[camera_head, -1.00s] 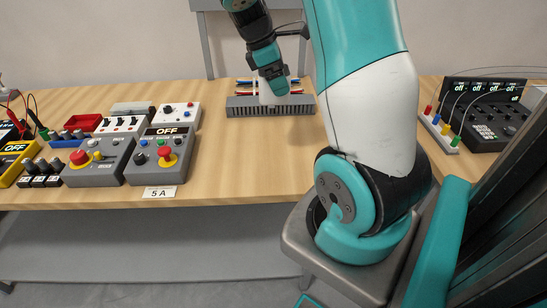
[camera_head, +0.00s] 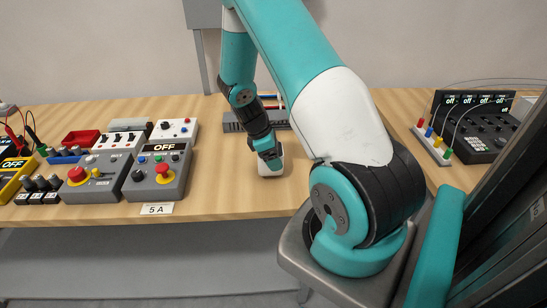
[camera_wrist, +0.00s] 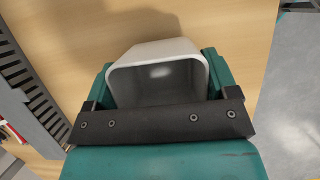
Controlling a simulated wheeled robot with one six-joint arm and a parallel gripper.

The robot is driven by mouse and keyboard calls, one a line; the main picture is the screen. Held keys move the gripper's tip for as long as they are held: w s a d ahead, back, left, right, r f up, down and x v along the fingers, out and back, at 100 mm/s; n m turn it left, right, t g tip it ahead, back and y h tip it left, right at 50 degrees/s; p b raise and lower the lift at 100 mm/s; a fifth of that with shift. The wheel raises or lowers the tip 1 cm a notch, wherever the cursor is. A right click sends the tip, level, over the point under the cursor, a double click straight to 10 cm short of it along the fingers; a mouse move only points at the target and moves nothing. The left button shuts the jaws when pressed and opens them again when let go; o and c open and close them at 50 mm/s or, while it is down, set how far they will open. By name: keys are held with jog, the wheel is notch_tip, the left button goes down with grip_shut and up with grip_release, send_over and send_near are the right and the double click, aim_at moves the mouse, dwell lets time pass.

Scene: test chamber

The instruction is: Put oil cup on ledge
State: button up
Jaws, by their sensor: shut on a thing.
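A white, hollow, square-mouthed cup (camera_wrist: 152,48), seemingly the oil cup, is held between the teal fingers of my gripper (camera_wrist: 158,80) in the wrist view. Its open mouth faces the wrist camera and its inside looks empty. In the head view the cup (camera_head: 271,168) is under my gripper (camera_head: 271,158), over the front middle of the wooden table; whether it touches the wood I cannot tell. No thing is clearly recognisable as the ledge.
A grey slotted rack (camera_head: 232,122) stands behind the cup, partly hidden by my arm. Control boxes (camera_head: 158,172) with a 5 A label fill the left. A power supply panel (camera_head: 475,122) and coloured plugs stand at right. Bare wood (camera_head: 222,185) lies left of the cup.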

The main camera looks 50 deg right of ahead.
jog(key=shift+f, duration=0.85)
jog(key=shift+f, duration=0.2)
jog(key=o, duration=0.8)
jog(key=shift+r, duration=0.1)
